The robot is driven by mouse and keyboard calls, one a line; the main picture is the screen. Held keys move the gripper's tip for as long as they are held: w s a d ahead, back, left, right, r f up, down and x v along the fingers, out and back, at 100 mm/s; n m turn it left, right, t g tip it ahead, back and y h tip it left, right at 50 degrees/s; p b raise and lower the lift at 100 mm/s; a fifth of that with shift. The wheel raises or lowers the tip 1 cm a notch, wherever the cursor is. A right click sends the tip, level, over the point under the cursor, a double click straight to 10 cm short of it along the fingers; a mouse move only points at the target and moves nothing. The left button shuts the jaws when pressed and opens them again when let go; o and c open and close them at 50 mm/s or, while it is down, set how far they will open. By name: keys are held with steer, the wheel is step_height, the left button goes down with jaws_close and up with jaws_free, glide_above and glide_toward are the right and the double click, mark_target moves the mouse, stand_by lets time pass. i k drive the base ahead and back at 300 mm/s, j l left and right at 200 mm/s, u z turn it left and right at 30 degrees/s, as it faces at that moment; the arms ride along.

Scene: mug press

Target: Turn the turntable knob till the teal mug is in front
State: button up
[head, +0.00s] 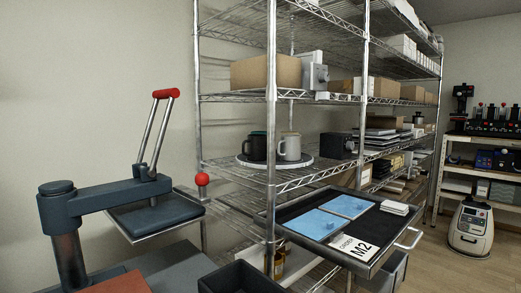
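A round turntable (243,161) sits on a middle shelf of the wire rack. On it, side by side, stand a very dark mug (257,149) at left, with a hint of teal at its rim, and a pale grey mug (291,147) at right. Both are upright. I cannot tell for sure that the dark one is the teal mug. A red ball knob (202,179) stands at the rack's left front post, below and left of the turntable; its link to the turntable does not show. My gripper is not in view.
A press with a red-gripped lever (165,94) stands at left. Below the turntable, a drawer (380,250) is pulled out with blue sheets and an M2 card. A cardboard box (265,73) is on the shelf above. A white wheeled machine (470,228) stands at right on open floor.

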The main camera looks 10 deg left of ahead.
mark_target(350, 145)
steer(key=z, duration=1)
steer(key=i+z, duration=0.15)
steer(key=i, duration=4.75)
steer(key=i+u, duration=0.45)
steer(key=u, duration=0.3)
steer(key=i+l+u, duration=0.2)
steer(key=u, duration=3.45)
